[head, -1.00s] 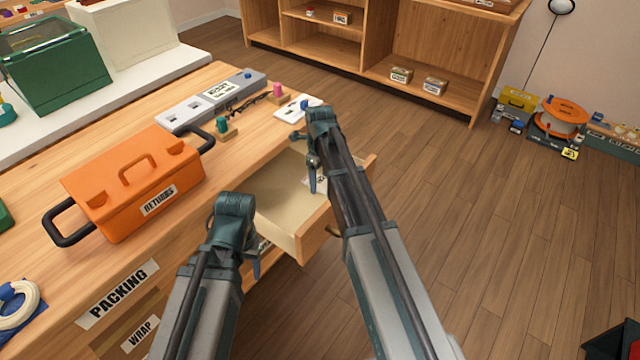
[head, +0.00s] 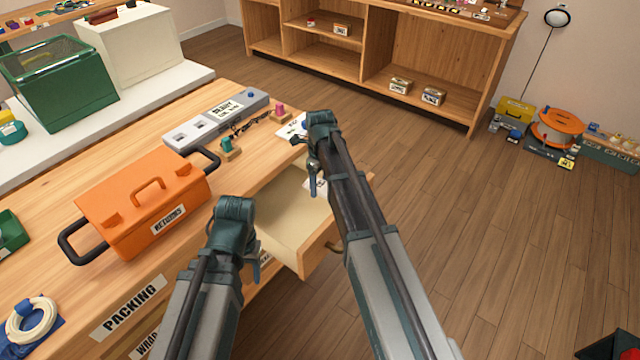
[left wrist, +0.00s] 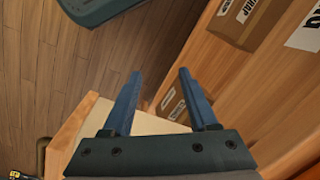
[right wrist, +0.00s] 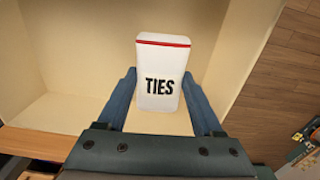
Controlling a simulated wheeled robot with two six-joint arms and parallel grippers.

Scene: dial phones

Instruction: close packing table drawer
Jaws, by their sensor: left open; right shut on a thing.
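The packing table (head: 235,105) has one drawer (head: 290,215) pulled out, with its pale inside showing and a dark handle (head: 335,247) on its front. My right gripper (head: 314,190) is over the drawer. In the right wrist view it is shut on a white packet marked TIES (right wrist: 160,75), held over the drawer's inside (right wrist: 75,60). My left gripper (head: 254,265) is by the drawer's near side. In the left wrist view its fingers (left wrist: 160,100) are apart and empty, with the drawer's edge (left wrist: 78,125) below.
An orange RETURNS box (head: 145,205), a grey tray unit (head: 215,120) and small spools (head: 228,148) stand on the table. Wooden shelves (head: 380,60) stand at the back. The floor (head: 480,220) right of the drawer is clear.

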